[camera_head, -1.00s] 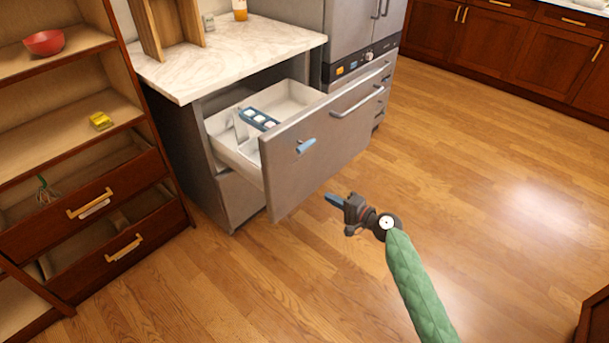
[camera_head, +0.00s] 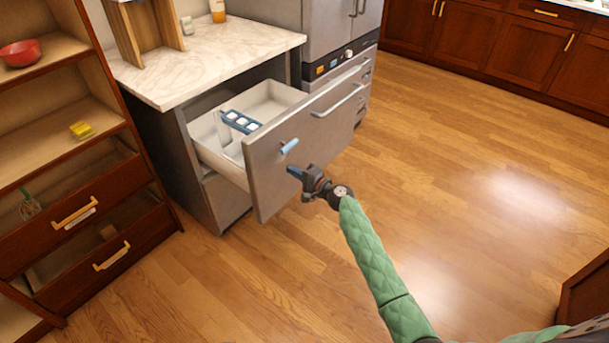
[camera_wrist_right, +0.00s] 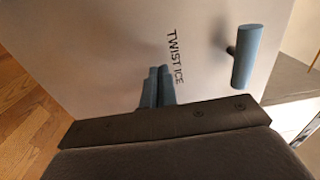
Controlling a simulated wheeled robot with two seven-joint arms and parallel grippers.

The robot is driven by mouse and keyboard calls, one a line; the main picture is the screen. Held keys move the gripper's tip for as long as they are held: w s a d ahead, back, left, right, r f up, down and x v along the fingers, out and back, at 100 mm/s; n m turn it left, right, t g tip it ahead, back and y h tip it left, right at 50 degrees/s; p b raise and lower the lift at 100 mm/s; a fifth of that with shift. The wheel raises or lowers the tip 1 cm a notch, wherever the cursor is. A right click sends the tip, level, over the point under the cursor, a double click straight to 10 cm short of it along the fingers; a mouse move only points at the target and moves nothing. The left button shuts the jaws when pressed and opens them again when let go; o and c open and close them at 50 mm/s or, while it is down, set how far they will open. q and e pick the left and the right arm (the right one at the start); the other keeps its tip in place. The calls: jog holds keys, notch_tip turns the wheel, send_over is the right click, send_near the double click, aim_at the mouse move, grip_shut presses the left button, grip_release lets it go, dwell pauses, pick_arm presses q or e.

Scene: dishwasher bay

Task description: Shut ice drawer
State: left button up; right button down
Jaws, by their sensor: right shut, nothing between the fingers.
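The ice drawer (camera_head: 257,174) is pulled out under the marble counter, with a grey front and a white inside. A blue ice tray (camera_head: 240,122) sits in its white bin. My right gripper (camera_head: 293,171) is shut and empty, close in front of the drawer front, just below the knob. In the right wrist view, the fingertips (camera_wrist_right: 157,86) point at the front beside the lettering "TWIST ICE", left of the knob (camera_wrist_right: 248,56). I cannot tell whether they touch it. My left gripper is not in view.
A marble counter (camera_head: 205,58) with a wooden rack (camera_head: 146,30) is above the drawer. A grey fridge (camera_head: 330,25) stands behind right. A wooden shelf with drawers (camera_head: 75,210) is at the left. The wooden floor (camera_head: 440,150) is clear at right.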

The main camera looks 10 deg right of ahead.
jog(key=shift+x, duration=0.85)
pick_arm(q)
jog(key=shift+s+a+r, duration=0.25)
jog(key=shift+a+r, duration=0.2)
pick_arm(e)
jog(key=shift+w+a, duration=0.15)
jog(key=shift+w, duration=0.05)
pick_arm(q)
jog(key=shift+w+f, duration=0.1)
pick_arm(e)
jog(key=shift+w+a, duration=0.1)
